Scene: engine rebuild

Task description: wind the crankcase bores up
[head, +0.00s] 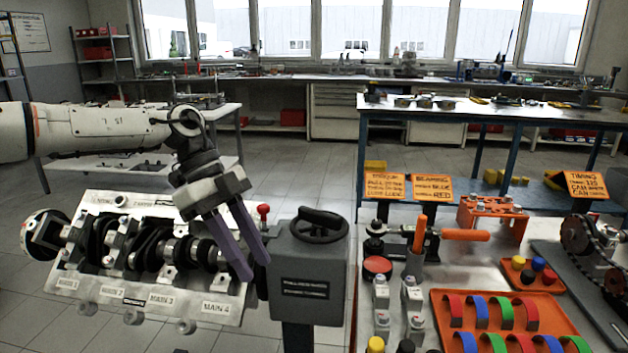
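The grey crankcase (195,290) is at the left of the head view, with labels MAIN 1 to MAIN 4 along its near side. A dark crankshaft (150,248) lies along it. At its right end is a grey stand box (305,280) with a black handwheel (319,225) on top and a plate on its front. My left gripper (258,268) points down between the crankcase and the box. Its two purple fingers are apart, with nothing clearly held. A red knob (263,210) stands just behind the fingers. My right gripper is not in view.
At right, a bench holds an orange tray (437,300) of coloured bearing shells, a small tray of caps (528,276), an orange-handled tool (465,234) and orange sign cards (433,188). A blue-legged table (490,113) stands behind. The floor between is clear.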

